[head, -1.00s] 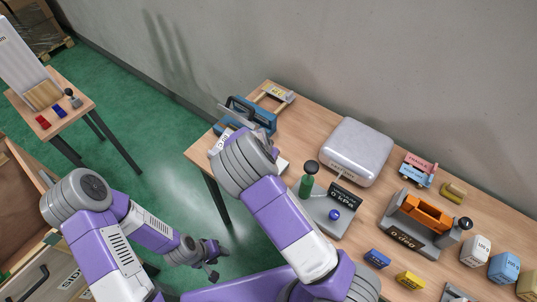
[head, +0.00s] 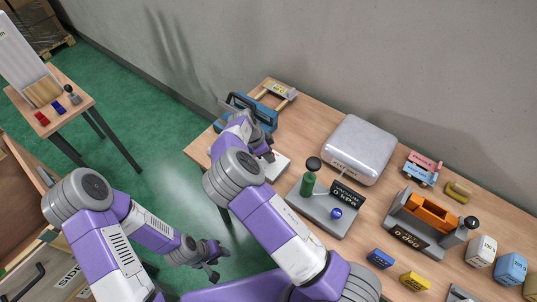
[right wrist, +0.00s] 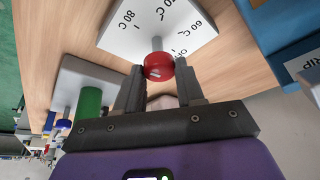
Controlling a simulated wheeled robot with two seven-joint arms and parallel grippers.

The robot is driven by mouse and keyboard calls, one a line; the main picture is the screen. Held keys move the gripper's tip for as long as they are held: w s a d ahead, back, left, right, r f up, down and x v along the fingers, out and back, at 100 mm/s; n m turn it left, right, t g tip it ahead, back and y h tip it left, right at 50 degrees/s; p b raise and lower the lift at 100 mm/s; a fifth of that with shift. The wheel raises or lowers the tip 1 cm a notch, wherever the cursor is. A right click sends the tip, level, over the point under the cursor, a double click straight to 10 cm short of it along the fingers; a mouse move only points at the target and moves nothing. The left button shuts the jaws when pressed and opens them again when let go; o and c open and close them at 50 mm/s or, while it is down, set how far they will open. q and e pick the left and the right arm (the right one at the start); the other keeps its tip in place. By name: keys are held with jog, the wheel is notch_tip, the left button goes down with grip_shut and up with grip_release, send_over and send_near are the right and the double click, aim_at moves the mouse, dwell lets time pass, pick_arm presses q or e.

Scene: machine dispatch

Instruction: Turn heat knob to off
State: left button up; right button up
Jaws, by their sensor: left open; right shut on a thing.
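The heat knob is a red ball (right wrist: 158,66) on a short metal stem, standing on a white dial plate (right wrist: 124,40) marked with temperatures such as 80 C and 60 C. My right gripper (right wrist: 159,72) is shut on the red ball, one finger on each side. In the head view the dial plate (head: 280,166) shows partly beside my right gripper (head: 266,154), and my wrist hides the ball. My left gripper (head: 212,268) is open and empty, low over the floor, away from the table.
A green-handled device with a kPa display (head: 344,195) stands close by the dial. A blue machine (head: 262,115) is behind it, and a silver box (head: 358,150) is to the right. An orange device (head: 432,212) and several small blocks fill the table's right part.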

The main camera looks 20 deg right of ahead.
jog(key=shift+f+m+g, duration=0.15)
jog(key=shift+m+g, duration=0.15)
jog(key=shift+m, duration=0.2)
jog(key=o, duration=1)
jog(key=b+v, duration=0.1)
jog(key=v, duration=0.6)
jog(key=shift+a+r, duration=0.1)
jog(key=shift+r, duration=0.3)
